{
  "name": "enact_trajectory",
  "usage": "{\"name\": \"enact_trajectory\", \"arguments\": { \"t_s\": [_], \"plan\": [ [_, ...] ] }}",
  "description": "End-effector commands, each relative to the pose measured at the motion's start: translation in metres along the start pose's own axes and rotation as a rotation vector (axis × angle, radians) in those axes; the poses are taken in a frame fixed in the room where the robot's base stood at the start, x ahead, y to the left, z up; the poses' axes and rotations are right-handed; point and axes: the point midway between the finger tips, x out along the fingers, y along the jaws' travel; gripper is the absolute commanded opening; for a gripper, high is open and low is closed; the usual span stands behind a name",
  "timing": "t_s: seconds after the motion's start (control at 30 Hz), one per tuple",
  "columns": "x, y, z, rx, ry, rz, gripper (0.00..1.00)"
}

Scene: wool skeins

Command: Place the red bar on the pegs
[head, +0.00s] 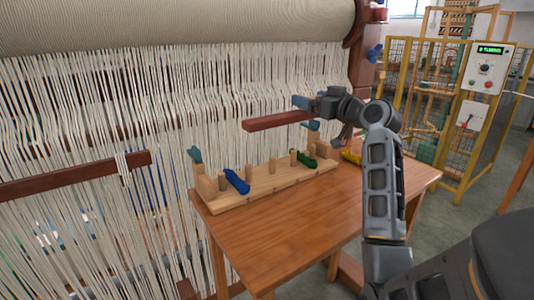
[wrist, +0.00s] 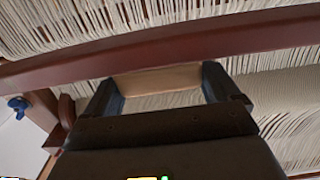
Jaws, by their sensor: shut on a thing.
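The red bar (head: 275,121) is long and straight and hangs in the air above the wooden peg board (head: 262,190). My gripper (head: 306,108) is shut on the bar near its right end in the head view. In the wrist view the bar (wrist: 60,58) crosses the whole picture just beyond my fingertips (wrist: 160,76). Several upright wooden pegs (head: 272,166) stand on the board, below the bar and apart from it. A teal piece (head: 195,155) tops the left end; another teal piece (head: 313,125) shows near my gripper, and I cannot tell what bears it.
A blue skein (head: 237,181) and a green skein (head: 305,158) lie among the pegs. A yellow skein (head: 351,157) lies at the table's right. The table's (head: 300,220) front is clear. A loom with hanging threads (head: 120,110) stands close behind; a yellow cage (head: 470,120) stands right.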

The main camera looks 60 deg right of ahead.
Motion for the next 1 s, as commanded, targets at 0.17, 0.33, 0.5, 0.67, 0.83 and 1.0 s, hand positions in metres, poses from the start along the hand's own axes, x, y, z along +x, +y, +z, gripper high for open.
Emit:
{"name": "enact_trajectory", "arguments": {
  "t_s": [0.17, 0.33, 0.5, 0.67, 0.83, 1.0],
  "plan": [
    [0.007, -0.027, 0.015, 0.000, -0.003, -0.008, 0.48],
    [0.017, -0.061, 0.036, 0.000, -0.003, -0.007, 0.48],
    [0.026, -0.092, 0.055, 0.000, -0.001, -0.006, 0.48],
    [0.031, -0.107, 0.066, 0.000, 0.000, -0.004, 0.48],
    [0.032, -0.111, 0.073, 0.000, 0.000, -0.004, 0.48],
    [0.032, -0.110, 0.097, 0.002, -0.002, -0.002, 0.48]
  ]
}}
